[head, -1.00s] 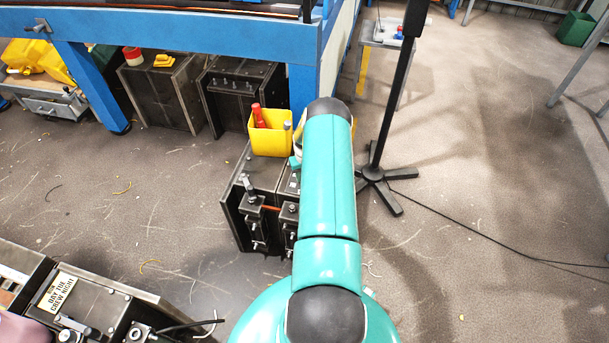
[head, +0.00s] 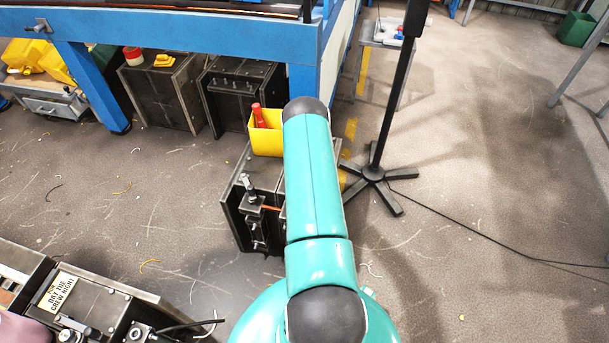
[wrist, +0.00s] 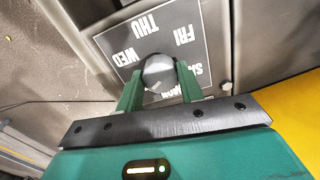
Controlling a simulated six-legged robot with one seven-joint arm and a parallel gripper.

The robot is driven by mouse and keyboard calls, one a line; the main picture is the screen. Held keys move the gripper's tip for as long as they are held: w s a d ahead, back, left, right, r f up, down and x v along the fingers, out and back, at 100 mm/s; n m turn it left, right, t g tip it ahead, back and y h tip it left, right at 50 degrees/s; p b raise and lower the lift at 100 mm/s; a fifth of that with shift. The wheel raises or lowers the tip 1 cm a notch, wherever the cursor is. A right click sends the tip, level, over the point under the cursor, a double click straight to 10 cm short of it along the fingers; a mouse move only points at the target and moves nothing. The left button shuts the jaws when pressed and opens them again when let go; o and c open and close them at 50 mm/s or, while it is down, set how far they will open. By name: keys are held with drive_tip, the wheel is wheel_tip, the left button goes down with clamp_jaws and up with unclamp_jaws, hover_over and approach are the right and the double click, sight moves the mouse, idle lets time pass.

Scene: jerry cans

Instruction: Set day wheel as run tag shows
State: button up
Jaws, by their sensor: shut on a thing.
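The run tag (head: 60,291) is a pale label on the dark machine at the lower left of the head view; it reads DAY TUE, CREW NIGHT. In the wrist view the day wheel (wrist: 159,68) is a round grey knob on a dial plate (wrist: 146,25) with white day names. FRI, THU and WED are readable; SAT and MON are partly covered, and TUE is hidden. My gripper (wrist: 158,80) is shut on the day wheel, one green finger on each side. I cannot tell which day the wheel points to. My arm hides the gripper in the head view.
A yellow bin (head: 266,135) with a red-handled thing stands beside my arm. A black stand (head: 374,173) with splayed feet and a trailing cable is to the right. The blue bench (head: 185,40) spans the back. Open floor lies at the right.

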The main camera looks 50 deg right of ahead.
idle(0.4)
drive_tip(key=o, duration=1)
drive_tip(key=shift+r, duration=0.1)
wheel_tip(320, 180, up, 14)
idle(0.3)
